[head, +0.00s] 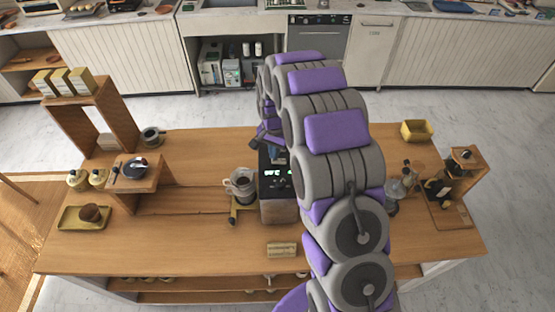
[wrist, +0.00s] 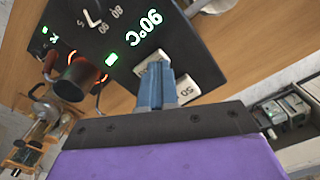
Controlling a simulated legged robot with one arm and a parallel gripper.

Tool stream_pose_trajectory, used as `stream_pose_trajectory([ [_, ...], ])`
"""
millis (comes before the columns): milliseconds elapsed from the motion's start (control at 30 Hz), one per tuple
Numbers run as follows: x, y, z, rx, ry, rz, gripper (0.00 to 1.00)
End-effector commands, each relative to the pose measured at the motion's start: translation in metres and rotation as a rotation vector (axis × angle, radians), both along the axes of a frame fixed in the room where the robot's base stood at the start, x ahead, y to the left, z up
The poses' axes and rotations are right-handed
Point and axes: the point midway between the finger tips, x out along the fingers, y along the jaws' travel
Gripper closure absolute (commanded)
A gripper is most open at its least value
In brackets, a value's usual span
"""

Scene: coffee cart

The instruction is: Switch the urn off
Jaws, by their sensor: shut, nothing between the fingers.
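The urn (head: 279,205) stands at the middle of the wooden counter, a boxy machine with a dark top panel. In the wrist view its black panel (wrist: 125,55) shows a lit green 90°C readout, other markings and lit green marks. A pale switch-like piece (wrist: 187,88) with dark characters sits on the panel; my fingers partly cover it. My gripper (wrist: 155,72) is shut and empty, its blue fingertips at or very near this piece. I cannot tell whether they touch it. In the head view my arm hides part of the urn's right side.
A glass jug (head: 241,187) with dark contents stands just left of the urn. A small label block (head: 282,249) lies in front.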

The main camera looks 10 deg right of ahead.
Motion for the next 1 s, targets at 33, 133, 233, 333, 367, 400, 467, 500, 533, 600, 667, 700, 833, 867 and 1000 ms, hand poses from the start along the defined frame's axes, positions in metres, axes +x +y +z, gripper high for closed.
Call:
stream_pose_trajectory([
  [33,0.000,0.000,0.000,0.000,0.000,0.000,1.00],
  [133,0.000,0.000,0.000,0.000,0.000,0.000,1.00],
  [233,0.000,0.000,-0.001,0.000,0.000,0.000,1.00],
  [333,0.000,0.000,-0.002,0.000,0.000,0.000,1.00],
  [367,0.000,0.000,-0.003,0.000,0.000,0.000,1.00],
  [400,0.000,0.000,-0.003,0.000,0.000,0.000,1.00],
  [467,0.000,0.000,-0.004,0.001,0.001,0.000,1.00],
  [500,0.000,0.000,-0.005,0.000,0.000,0.000,1.00],
  [533,0.000,0.000,-0.005,0.000,0.000,0.000,1.00],
  [600,0.000,0.000,-0.006,0.001,0.001,0.000,1.00],
  [667,0.000,0.000,-0.007,0.001,0.001,0.000,1.00],
  [700,0.000,0.000,-0.007,0.001,0.001,0.000,1.00],
  [833,0.000,0.000,-0.009,0.000,0.000,0.000,1.00],
  [867,0.000,0.000,-0.010,0.000,0.001,0.000,1.00],
  [1000,0.000,0.000,-0.011,0.000,0.001,0.000,1.00],
])
